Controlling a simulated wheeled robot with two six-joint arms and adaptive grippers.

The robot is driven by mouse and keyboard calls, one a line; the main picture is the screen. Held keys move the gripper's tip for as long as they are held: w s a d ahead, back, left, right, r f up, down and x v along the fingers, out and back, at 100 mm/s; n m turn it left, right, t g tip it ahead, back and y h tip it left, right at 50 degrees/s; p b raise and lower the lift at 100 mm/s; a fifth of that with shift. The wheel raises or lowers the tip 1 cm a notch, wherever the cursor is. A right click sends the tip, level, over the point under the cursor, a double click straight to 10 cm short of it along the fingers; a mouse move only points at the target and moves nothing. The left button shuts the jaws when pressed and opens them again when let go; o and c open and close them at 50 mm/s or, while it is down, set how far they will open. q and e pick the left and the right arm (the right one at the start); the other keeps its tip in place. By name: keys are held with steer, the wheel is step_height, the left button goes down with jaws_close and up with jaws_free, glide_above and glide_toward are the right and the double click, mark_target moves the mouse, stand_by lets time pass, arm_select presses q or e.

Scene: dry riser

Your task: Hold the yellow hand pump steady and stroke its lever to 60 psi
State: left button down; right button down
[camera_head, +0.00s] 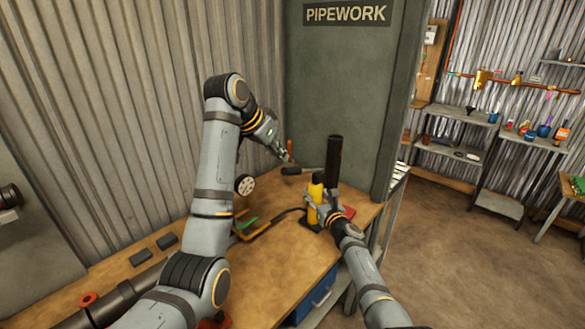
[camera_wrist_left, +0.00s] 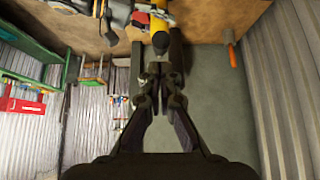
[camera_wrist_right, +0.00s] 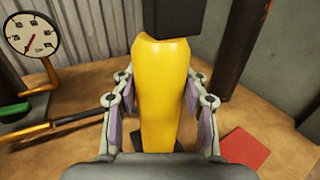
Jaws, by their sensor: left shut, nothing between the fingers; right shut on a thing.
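The yellow hand pump (camera_head: 315,199) stands upright near the bench's far right end. It fills the middle of the right wrist view (camera_wrist_right: 162,95), with a black block on top. My right gripper (camera_head: 324,208) is shut around its yellow body, one finger on each side.
A round gauge (camera_wrist_right: 33,38) stands left of the pump, its red needle low left; the value is unreadable. A dark vertical pipe (camera_head: 334,158) rises behind the pump. A red flat piece (camera_wrist_right: 245,150) lies right of it. The wooden bench (camera_head: 262,282) is clear in front.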

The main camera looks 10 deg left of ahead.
arm_select(q)
steer(key=shift+x, duration=2.05)
steer(key=shift+f, duration=2.25)
steer(key=s+a+r, duration=0.1)
steer(key=s+a, duration=0.1)
steer(key=s, duration=0.1)
step_height(320, 180, up, 10)
glide_above(282, 171)
steer(key=s, duration=0.1)
steer(key=shift+a+r, duration=0.1)
steer(key=shift+a, duration=0.35)
